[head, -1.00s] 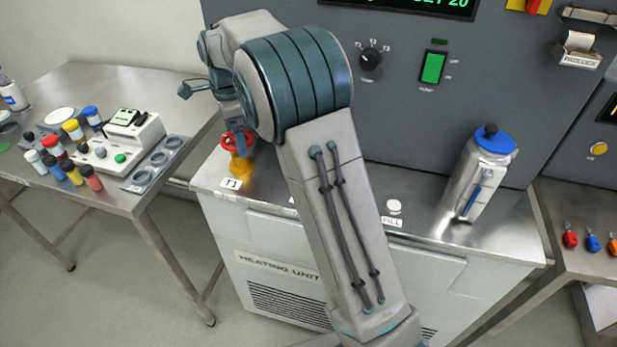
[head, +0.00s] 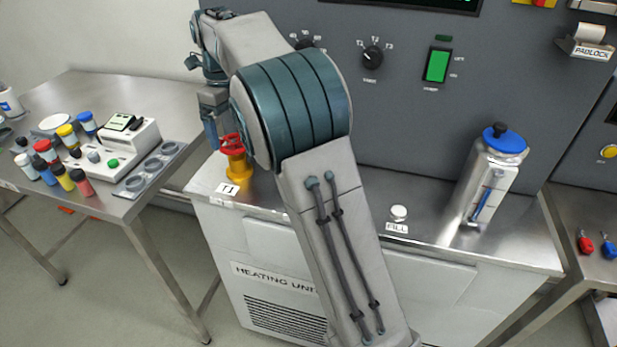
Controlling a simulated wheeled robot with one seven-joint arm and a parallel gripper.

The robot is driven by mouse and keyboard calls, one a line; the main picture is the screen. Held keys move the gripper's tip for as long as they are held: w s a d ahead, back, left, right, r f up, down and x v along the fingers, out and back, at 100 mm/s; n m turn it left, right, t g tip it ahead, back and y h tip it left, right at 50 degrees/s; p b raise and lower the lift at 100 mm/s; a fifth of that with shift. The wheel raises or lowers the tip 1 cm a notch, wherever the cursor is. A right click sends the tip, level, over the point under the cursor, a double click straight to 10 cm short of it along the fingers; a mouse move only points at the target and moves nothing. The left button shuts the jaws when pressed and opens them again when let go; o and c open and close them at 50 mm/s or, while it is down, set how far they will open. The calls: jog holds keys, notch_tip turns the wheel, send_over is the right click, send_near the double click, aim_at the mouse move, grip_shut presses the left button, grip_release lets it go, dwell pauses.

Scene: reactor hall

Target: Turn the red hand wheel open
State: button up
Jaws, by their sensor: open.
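The red hand wheel (head: 231,143) sits on top of a yellow valve body (head: 237,169) at the back left of the heating unit's steel top, behind a "T1" label. My arm hides part of the wheel's right side. My gripper (head: 211,133) points down just left of the wheel, its fingers at about the wheel's height in the picture. It is open and nothing shows between its fingers. I cannot tell whether a finger touches the rim.
My arm crosses the heating unit (head: 228,244) and hides its middle. A steel canister with a blue lid (head: 492,176) stands on the right. On the left, a steel table (head: 115,82) holds several coloured-cap bottles and a white device (head: 115,150). The grey panel (head: 420,130) rises behind.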

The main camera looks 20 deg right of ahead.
aim_at(234, 141)
notch_tip(234, 141, up, 11)
jog(key=p, duration=0.2)
jog(key=s+d+f+n, duration=0.3)
jog(key=s+n, duration=0.4)
jog(key=s+d+f+n+t, duration=0.1)
jog(key=s+d+f+n, duration=0.2)
jog(key=s+n, duration=0.4)
jog(key=s+d+f+n+t, duration=0.1)
jog(key=s+d+f+n, duration=0.2)
jog(key=s+d+n, duration=0.2)
jog(key=shift+s+n+p, duration=0.3)
jog(key=shift+s+n, duration=0.8)
jog(key=shift+s, duration=1)
jog(key=shift+f, duration=0.1)
jog(key=s+f+n, duration=0.5)
jog(key=s, duration=0.2)
jog(key=shift+d+f+n+t, duration=0.3)
jog(key=shift+d+t, duration=0.1)
jog(key=shift+s, duration=0.1)
